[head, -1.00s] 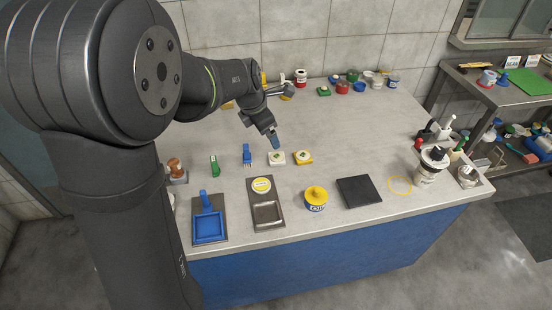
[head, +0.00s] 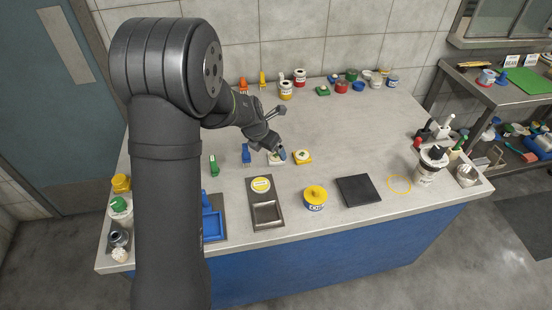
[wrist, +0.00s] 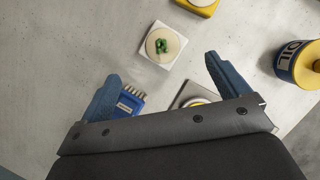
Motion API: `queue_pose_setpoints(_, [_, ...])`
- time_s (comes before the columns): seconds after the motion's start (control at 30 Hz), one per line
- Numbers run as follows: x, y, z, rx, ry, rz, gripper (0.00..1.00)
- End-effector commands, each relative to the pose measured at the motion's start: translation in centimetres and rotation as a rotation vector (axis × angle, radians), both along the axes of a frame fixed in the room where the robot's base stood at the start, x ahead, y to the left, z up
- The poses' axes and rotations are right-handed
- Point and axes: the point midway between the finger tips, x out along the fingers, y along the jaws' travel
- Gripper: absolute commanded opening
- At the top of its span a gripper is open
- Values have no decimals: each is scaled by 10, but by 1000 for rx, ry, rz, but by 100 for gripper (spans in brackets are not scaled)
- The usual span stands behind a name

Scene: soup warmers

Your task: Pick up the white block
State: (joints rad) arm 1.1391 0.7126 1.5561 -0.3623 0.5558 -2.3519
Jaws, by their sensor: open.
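The white block (wrist: 161,38) lies flat on the counter, with a round cream top and a green mark. In the wrist view it is ahead of my gripper (wrist: 165,78), roughly between the lines of the two blue fingers, which are spread apart and empty. In the head view my gripper (head: 281,154) is low over the white block (head: 272,162) and hides part of it. I cannot tell from the frames whether the fingers touch it.
A yellow block (head: 303,157) sits close to the right of the white block. A blue brush-like piece (head: 246,154) stands to its left. A metal tray (head: 265,209) and a yellow-lidded oil pot (head: 315,199) are in front.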

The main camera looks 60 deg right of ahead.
Motion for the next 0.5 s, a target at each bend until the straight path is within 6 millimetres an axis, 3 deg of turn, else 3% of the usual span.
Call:
queue_pose_setpoints(0.23, [-2, -7, -14, 0, 1, 0, 93])
queue_pose_setpoints(0.5, [-8, -25, -46, 1, 1, 0, 93])
